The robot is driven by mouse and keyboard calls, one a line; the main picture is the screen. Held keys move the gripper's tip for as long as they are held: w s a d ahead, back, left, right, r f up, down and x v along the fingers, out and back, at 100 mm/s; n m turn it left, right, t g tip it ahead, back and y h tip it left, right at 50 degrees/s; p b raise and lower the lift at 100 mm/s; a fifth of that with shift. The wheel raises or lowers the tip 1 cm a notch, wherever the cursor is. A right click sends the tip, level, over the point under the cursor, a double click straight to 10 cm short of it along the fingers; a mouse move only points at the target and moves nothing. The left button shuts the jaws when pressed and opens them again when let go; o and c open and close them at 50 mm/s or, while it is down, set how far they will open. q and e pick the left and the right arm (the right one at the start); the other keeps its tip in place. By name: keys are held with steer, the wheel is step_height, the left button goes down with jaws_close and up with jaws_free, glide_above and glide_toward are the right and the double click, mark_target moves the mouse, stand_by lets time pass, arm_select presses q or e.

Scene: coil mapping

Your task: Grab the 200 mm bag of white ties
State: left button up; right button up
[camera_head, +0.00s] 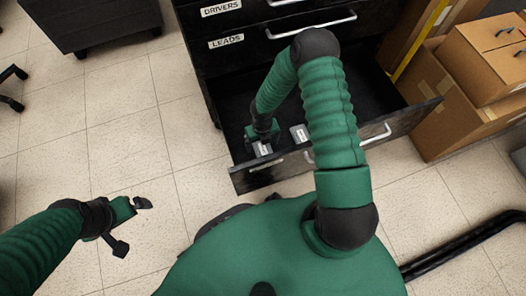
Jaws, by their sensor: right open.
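An open black drawer (235,120) of the cabinet holds two small pale labelled packs. One pack (262,149) lies near the drawer's front left, and the other pack (299,134) lies to its right. Their labels are too small to read, so I cannot tell which is the 200 mm bag of white ties. My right gripper (263,138) reaches down into the drawer, open, right at the left pack and partly covering it. My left gripper (132,226) is open and empty over the floor at the left, well away from the drawer.
Closed drawers labelled DRIVERS (221,9) and LEADS (226,41) are above the open one. Cardboard boxes (455,110) stand at the right. A dark cabinet (95,25) stands at the upper left. The tiled floor (150,140) between is clear.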

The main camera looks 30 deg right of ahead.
step_height(320, 180, down, 4)
steer(key=b, duration=0.3)
steer(key=shift+s+f, duration=0.1)
steer(key=shift+f, duration=0.1)
steer(key=shift+d+r, duration=0.15)
arm_select(q)
steer(key=x, duration=0.3)
steer(key=shift+s+a+f, duration=0.1)
steer(key=shift+s+f, duration=0.25)
steer(key=shift+f, duration=0.1)
arm_select(e)
steer(key=c, duration=1.5)
arm_select(q)
steer(key=shift+r+p, duration=0.1)
steer(key=shift+p, duration=0.25)
arm_select(e)
steer(key=shift+o, duration=0.2)
steer(key=shift+r, duration=0.1)
